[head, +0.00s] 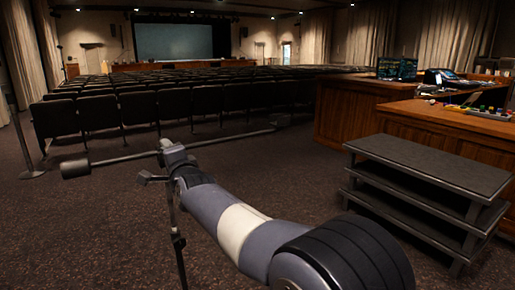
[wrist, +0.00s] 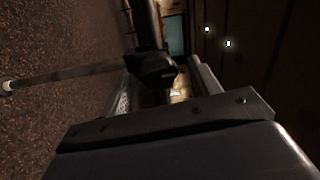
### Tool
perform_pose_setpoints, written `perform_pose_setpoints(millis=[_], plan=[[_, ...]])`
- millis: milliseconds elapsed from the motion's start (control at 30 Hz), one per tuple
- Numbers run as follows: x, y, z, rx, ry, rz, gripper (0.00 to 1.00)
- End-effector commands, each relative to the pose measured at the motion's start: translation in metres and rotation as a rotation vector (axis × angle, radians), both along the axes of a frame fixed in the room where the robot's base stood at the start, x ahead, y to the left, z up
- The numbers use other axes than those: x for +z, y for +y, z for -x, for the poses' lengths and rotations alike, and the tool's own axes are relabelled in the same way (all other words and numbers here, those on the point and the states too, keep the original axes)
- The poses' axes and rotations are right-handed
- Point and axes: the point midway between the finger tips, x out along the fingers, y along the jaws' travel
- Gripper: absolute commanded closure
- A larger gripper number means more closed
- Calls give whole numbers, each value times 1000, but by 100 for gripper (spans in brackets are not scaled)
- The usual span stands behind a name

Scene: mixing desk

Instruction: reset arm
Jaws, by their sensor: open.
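My arm reaches from the lower right of the head view toward the left. My gripper (head: 172,154) is at its far end, close to the middle of a dark stand with a long boom bar (head: 112,161). In the wrist view my gripper (wrist: 167,84) shows two pale fingers spread apart, open. The stand's dark clamp block (wrist: 151,68) appears at or just beyond the fingertips. I cannot tell whether the fingers touch it. I see nothing gripped. The fingertips are small and partly hidden in the head view.
A dark tiered step unit (head: 430,162) stands at the right, beside wooden desks (head: 350,113) with mixing gear and monitors (head: 397,68). Rows of dark seats (head: 205,102) fill the hall behind, facing a screen (head: 174,41). Carpet (head: 75,240) is clear at the lower left.

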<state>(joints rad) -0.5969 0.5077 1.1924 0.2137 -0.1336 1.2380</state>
Motion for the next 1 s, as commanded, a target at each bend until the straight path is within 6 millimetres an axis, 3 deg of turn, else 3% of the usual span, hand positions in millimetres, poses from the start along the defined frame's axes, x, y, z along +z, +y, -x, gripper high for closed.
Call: perform_pose_setpoints(millis=[1000], plan=[[6,1,1,0,-382,604,41]])
